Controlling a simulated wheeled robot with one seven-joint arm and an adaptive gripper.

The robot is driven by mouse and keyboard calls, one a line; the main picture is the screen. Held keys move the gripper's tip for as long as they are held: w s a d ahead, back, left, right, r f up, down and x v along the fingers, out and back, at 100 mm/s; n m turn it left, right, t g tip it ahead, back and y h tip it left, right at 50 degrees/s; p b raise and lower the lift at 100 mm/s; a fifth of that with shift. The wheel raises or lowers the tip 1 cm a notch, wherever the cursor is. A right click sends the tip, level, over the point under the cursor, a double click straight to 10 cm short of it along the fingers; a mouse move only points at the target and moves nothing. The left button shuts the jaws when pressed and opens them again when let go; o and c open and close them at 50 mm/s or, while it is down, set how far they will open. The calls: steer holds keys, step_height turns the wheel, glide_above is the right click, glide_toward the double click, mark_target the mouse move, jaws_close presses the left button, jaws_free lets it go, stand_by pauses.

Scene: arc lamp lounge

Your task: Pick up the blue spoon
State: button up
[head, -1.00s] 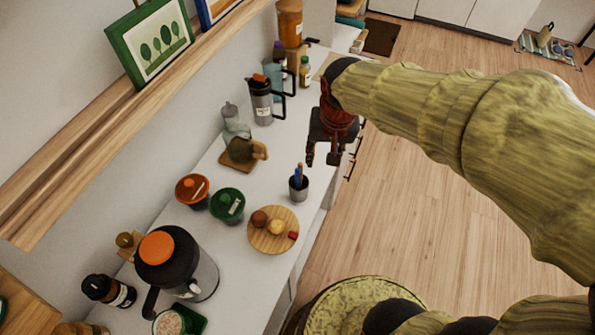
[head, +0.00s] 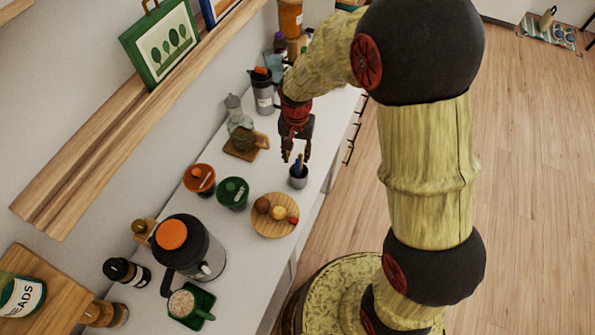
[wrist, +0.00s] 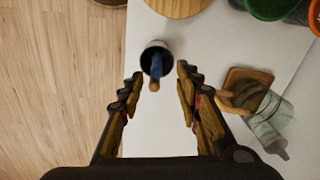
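The blue spoon (head: 297,167) stands in a small grey cup (head: 299,181) on the white counter. In the wrist view the spoon's blue part (wrist: 156,66) shows inside the cup's dark mouth (wrist: 146,49), with a brown, wood-coloured piece just in front of it. I cannot tell whether that piece belongs to the spoon or to another utensil. My gripper (head: 296,156) points down just above the cup. In the wrist view its fingers (wrist: 159,78) are spread to either side of the spoon, with nothing held between them.
A round wooden board (head: 274,228) with small items lies in front of the cup. The counter edge is close on the right.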

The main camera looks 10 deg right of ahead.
mark_target(298, 160)
steer(key=f, duration=0.4)
steer(key=shift+s+d+f+b, duration=0.1)
steer(key=shift+s+f+b, duration=0.1)
steer(key=shift+s+b, duration=0.15)
steer(key=shift+c, duration=0.5)
steer(key=c, duration=0.8)
